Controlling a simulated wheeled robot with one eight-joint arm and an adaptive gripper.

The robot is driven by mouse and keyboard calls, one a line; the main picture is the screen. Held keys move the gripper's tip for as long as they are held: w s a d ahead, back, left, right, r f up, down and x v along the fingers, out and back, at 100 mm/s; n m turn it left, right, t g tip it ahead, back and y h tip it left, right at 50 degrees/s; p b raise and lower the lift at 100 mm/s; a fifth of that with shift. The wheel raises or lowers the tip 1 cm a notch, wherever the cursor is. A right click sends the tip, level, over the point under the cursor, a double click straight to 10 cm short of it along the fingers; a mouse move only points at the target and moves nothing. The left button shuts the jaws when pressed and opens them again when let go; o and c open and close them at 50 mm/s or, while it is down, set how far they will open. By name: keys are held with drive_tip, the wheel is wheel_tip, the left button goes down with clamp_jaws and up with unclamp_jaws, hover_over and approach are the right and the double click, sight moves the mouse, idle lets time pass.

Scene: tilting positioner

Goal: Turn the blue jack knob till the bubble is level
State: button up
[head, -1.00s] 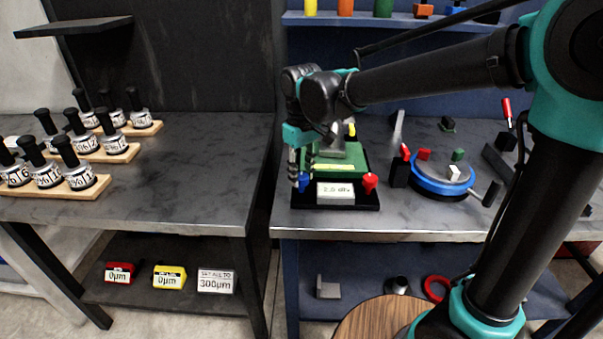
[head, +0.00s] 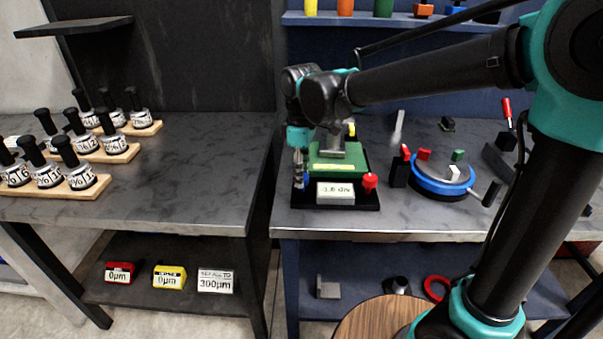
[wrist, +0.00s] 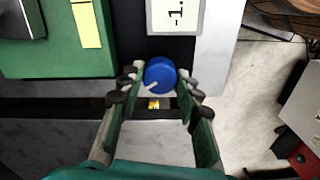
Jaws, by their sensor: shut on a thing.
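The blue jack knob (wrist: 160,74) is a round cap with a white pointer line, seen from above in the wrist view. My gripper (wrist: 159,82) points down with one finger on each side of the knob, shut on it. In the head view my gripper (head: 299,182) hides most of the knob, at the front left of the green positioner (head: 334,162). A white display (head: 335,193) on the positioner's front reads about -1 point something div; it is cut off in the wrist view (wrist: 175,14). A yellow strip (wrist: 86,24) lies on the green top. I cannot make out a bubble.
A red knob (head: 370,181) stands at the positioner's front right. A blue round fixture (head: 442,186) with a red-handled lever is further right. The left bench (head: 200,170) holds several black-handled pieces on wooden racks, with bare room beside them.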

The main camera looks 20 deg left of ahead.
drive_tip(key=n, duration=0.4)
drive_tip(key=shift+n, duration=0.4)
drive_tip(key=n, duration=0.4)
drive_tip(key=shift+n, duration=0.3)
drive_tip(key=o, duration=1.2)
drive_tip(key=shift+c, duration=0.2)
drive_tip(key=shift+r, duration=0.1)
wheel_tip(320, 180, up, 12)
